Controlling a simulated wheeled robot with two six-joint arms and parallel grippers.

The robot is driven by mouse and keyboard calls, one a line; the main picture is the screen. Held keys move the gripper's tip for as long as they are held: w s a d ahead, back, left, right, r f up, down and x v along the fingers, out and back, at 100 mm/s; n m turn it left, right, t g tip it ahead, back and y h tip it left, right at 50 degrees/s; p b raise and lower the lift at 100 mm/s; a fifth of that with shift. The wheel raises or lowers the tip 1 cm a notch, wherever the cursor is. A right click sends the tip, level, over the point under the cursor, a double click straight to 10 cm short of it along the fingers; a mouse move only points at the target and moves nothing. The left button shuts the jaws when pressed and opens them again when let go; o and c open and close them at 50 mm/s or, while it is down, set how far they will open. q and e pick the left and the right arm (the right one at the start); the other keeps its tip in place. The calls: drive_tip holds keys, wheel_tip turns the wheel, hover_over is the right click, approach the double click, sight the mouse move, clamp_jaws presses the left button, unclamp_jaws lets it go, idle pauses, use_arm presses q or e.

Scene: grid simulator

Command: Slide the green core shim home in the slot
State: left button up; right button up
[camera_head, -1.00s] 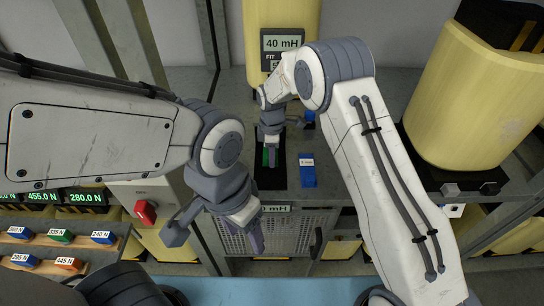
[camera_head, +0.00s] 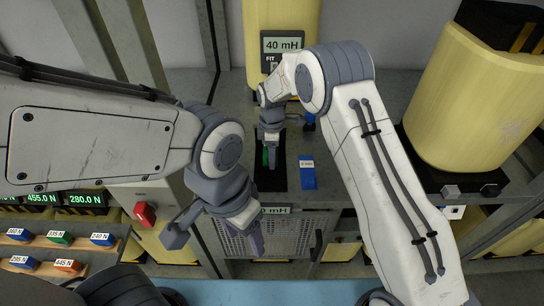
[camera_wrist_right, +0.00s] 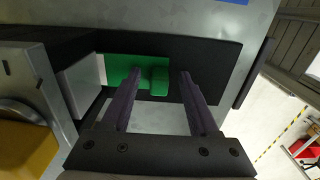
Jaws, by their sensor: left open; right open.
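The green core shim (camera_wrist_right: 122,69) lies in a black slotted plate (camera_wrist_right: 222,62) in the right wrist view, with a raised green tab (camera_wrist_right: 160,80) on it. In the head view a sliver of the shim (camera_head: 265,157) shows beside my right gripper (camera_head: 271,150), over the black plate (camera_head: 272,181). The right gripper's fingers (camera_wrist_right: 161,74) are open, one on each side of the tab, with a gap to its right. The left finger covers part of the shim. My left gripper (camera_head: 216,240) is open and empty, low in front of the bench.
A blue block (camera_head: 307,172) lies right of the black plate. A display reading 40 mH (camera_head: 283,43) stands behind on a yellow cylinder. A large yellow cylinder (camera_head: 470,95) stands at right. Shelves with labelled colored blocks (camera_head: 60,237) and a red switch (camera_head: 145,212) are at left.

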wheel_tip(320, 180, up, 9)
drive_tip(key=b, duration=0.3)
drive_tip(key=shift+f, duration=0.1)
drive_tip(key=shift+r, duration=0.65)
drive_tip(key=s+a+r+m+b, duration=0.1)
drive_tip(key=s+r+m, duration=0.15)
drive_tip(key=s, duration=0.65)
drive_tip(key=s+r+m+b, duration=0.1)
drive_tip(key=s+r+m, duration=0.15)
drive_tip(key=s, duration=0.65)
drive_tip(key=s+d+f+m, duration=0.2)
drive_tip(key=s+d+m, duration=0.1)
drive_tip(key=s, duration=0.5)
drive_tip(key=s+d+f+m+y+b, duration=0.1)
drive_tip(key=s+d+m, duration=0.1)
drive_tip(key=s, duration=0.7)
drive_tip(key=shift+d+f+m, duration=0.4)
